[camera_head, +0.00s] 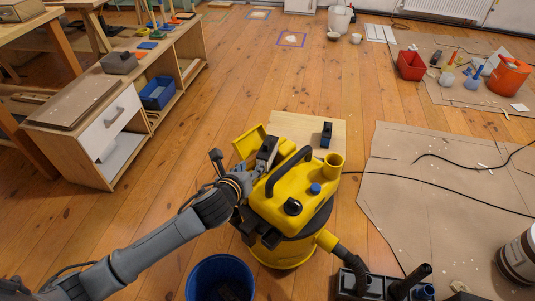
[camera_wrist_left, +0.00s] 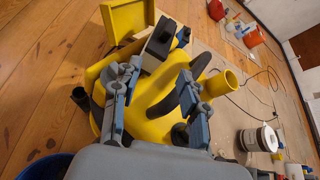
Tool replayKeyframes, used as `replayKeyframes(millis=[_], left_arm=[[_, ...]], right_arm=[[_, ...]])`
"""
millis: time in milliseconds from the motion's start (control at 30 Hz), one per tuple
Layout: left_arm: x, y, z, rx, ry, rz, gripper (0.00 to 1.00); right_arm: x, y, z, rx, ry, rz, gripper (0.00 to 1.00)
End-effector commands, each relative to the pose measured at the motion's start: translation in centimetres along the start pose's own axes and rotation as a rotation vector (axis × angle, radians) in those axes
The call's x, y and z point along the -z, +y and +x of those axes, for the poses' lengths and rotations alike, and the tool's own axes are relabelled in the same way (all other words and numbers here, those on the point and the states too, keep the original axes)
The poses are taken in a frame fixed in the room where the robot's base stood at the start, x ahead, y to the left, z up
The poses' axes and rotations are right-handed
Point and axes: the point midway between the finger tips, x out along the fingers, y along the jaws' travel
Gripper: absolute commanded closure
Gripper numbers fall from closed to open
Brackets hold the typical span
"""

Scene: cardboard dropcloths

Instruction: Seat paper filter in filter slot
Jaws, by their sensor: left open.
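The yellow vacuum (camera_head: 327,180) stands on the wooden floor with its yellow flap (camera_head: 247,142) open; the flap also shows in the left wrist view (camera_wrist_left: 123,20). The paper filter, a pale block with a dark grip (camera_wrist_left: 160,42), sits upright at the slot between the flap and the black carry handle. It also shows in the head view (camera_head: 266,150). How deep it sits, I cannot tell; the slot is hidden. My left gripper (camera_head: 237,168) is open beside the vacuum. In the left wrist view its fingers (camera_wrist_left: 157,82) are spread, with the filter beyond the tips. My right gripper is not visible.
A wooden board (camera_head: 285,122) with a small dark block (camera_head: 326,134) lies behind the vacuum. A blue bucket (camera_head: 221,262) stands in front, a black accessory tray (camera_head: 352,285) at front right. Cardboard (camera_head: 400,210) with a black cable covers the right floor. A low cabinet (camera_head: 100,135) stands left.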

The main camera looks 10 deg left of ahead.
Motion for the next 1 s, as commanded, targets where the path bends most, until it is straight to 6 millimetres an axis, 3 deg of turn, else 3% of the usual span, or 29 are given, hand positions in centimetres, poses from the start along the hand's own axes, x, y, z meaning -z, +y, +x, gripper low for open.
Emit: replayKeyframes(millis=[100, 233, 600, 867, 1000], left_arm=[[-1.7, -0.2, 0.6, 0.020, -0.040, 0.192, 0.57], [-2.3, -0.4, 1.2, 0.027, -0.058, 0.279, 0.57], [-2.5, -0.7, 6.8, 0.028, -0.060, 0.285, 0.57], [-2.8, -0.7, 9.4, 0.027, -0.059, 0.286, 0.57], [-2.7, -0.7, 10.4, 0.027, -0.058, 0.282, 0.57]], right_arm=[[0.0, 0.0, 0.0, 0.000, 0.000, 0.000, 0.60], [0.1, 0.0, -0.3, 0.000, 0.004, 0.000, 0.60], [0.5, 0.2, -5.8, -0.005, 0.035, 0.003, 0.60], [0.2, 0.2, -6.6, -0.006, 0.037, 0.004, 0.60], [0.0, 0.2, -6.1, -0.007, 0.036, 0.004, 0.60]])
